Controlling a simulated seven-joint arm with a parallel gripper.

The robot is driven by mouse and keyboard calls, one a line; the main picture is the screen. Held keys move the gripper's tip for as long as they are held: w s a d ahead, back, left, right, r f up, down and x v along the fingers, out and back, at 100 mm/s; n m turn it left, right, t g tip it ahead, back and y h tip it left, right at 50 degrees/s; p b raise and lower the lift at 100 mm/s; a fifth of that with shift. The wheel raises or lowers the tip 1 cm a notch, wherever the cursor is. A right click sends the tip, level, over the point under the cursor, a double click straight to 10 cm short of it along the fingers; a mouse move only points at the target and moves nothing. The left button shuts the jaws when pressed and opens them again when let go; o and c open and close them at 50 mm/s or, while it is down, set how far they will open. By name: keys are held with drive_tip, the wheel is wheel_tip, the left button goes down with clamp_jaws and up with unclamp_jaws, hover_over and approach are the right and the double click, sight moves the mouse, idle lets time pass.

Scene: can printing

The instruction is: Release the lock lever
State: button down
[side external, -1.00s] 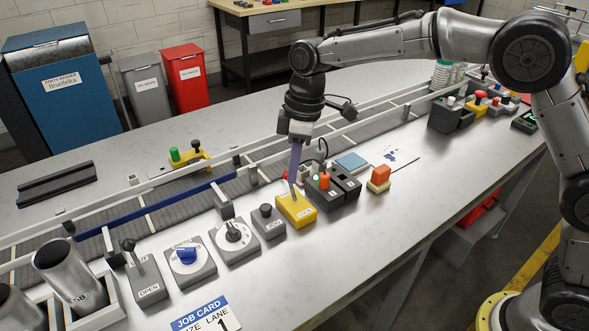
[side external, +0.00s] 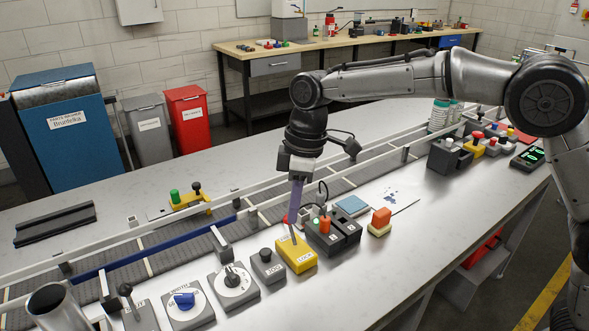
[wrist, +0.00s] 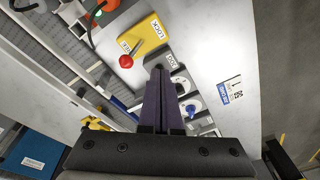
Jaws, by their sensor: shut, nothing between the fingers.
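The lock lever is on a yellow box (side external: 297,256) with a LOCK label, in the row of controls along the table. In the wrist view the yellow box (wrist: 146,38) is at the upper middle. Its red knob (wrist: 126,61) is on a thin shaft tilted to the lower left, away from the LOCK label. My gripper (side external: 292,222) points down close to the box in the side view, with its purple fingers shut. In the wrist view the fingertips (wrist: 160,71) show right of the knob, apart from it in the picture. Contact cannot be told; the side view does not show the knob clearly.
A dark box with an orange switch (side external: 325,223) stands right beside the yellow box. A grey JOG button box (side external: 267,266) is on its left, then a dial (side external: 233,285). The conveyor (side external: 180,251) and rails run behind. The table front is clear.

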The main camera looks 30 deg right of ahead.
wheel_tip(320, 180, up, 10)
drive_tip(key=shift+w+d+r, duration=0.25)
drive_tip(key=shift+w+d, duration=0.15)
drive_tip(key=shift+d, duration=0.05)
